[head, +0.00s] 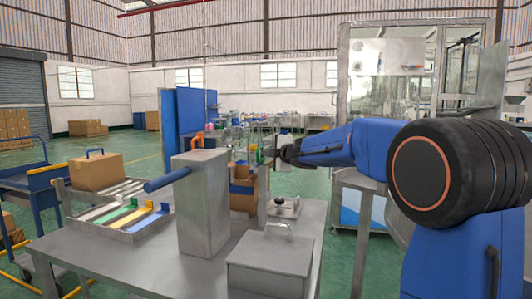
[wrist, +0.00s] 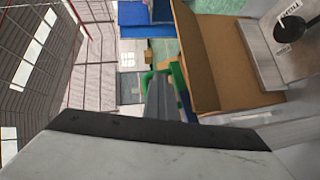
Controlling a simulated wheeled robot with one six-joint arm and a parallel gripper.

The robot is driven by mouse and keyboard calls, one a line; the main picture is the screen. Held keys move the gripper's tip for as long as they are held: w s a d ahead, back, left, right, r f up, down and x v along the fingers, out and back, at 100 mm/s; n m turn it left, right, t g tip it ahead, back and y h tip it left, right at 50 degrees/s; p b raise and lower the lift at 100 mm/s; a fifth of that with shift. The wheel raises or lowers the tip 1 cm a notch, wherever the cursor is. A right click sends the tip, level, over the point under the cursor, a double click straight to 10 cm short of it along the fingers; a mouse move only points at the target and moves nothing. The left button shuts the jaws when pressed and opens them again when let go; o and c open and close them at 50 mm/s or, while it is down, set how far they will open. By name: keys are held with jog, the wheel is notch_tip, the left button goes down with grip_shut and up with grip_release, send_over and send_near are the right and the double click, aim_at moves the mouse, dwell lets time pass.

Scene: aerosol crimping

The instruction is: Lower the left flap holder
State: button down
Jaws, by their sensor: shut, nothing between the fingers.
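An open cardboard box (head: 243,198) stands at the far side of the steel table, partly hidden by a grey steel column. It also shows in the wrist view (wrist: 235,65), with a raised flap. In the wrist view a green curved part (wrist: 178,76) is beside the box's edge, close to my grey fingers. I cannot tell which is the left flap holder. My gripper (head: 268,153) is shut and empty, just above and right of the box.
The grey column (head: 202,210) with a blue bar stands mid-table. A grey lidded box (head: 270,263) is at the front right. A fixture with a black knob (head: 280,201) is right of the cardboard box. A tray (head: 75,215) of coloured strips and a closed carton (head: 96,172) are left.

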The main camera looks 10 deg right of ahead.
jog(key=shift+w+d+f+m+g, duration=0.2)
jog(key=shift+w+f+m+g, duration=0.1)
jog(key=shift+w+m+g, duration=0.1)
jog(key=shift+f, duration=0.15)
dwell(0.4)
